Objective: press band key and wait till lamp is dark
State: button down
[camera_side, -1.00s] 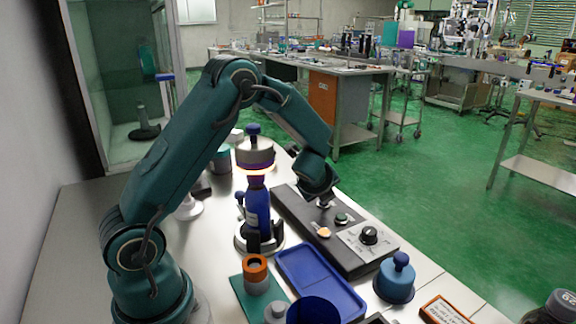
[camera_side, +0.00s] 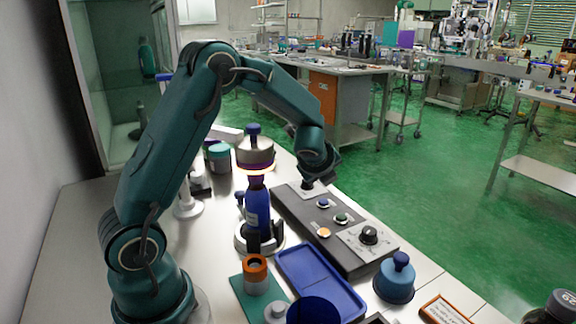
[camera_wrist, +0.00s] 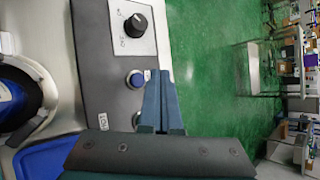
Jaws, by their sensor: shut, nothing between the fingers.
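The dark control box (camera_side: 290,212) lies on the bench with a row of round controls. My gripper (camera_side: 307,184) is shut and empty, above the far end of the box. In the wrist view its fingertips (camera_wrist: 160,76) appear just right of the blue key (camera_wrist: 136,79), apart from it. I cannot read which key is the band key.
A blue tray (camera_side: 322,280) and a blue-topped pot (camera_side: 396,280) stand near the box. Green floor lies beyond the bench edge.

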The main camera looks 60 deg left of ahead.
jog(key=shift+r, duration=1.15)
dwell(5.7)
jog(key=s+d+r+n+t+h, duration=0.1)
jog(key=s+d+r+n+t, duration=0.1)
jog(key=s+d+r+n, duration=0.55)
jog(key=s+d+f+n+g+h, duration=0.1)
jog(key=s+d+n+h, duration=0.1)
jog(key=s+d+n, duration=0.3)
jog(key=s+d+f+n+g+h, duration=0.1)
jog(key=s+d+n, duration=0.4)
jog(key=s, duration=0.6)
jog(key=shift+f+n+g+h, duration=0.35)
jog(key=shift+n+g+h, duration=0.25)
jog(key=shift+h, duration=0.5)
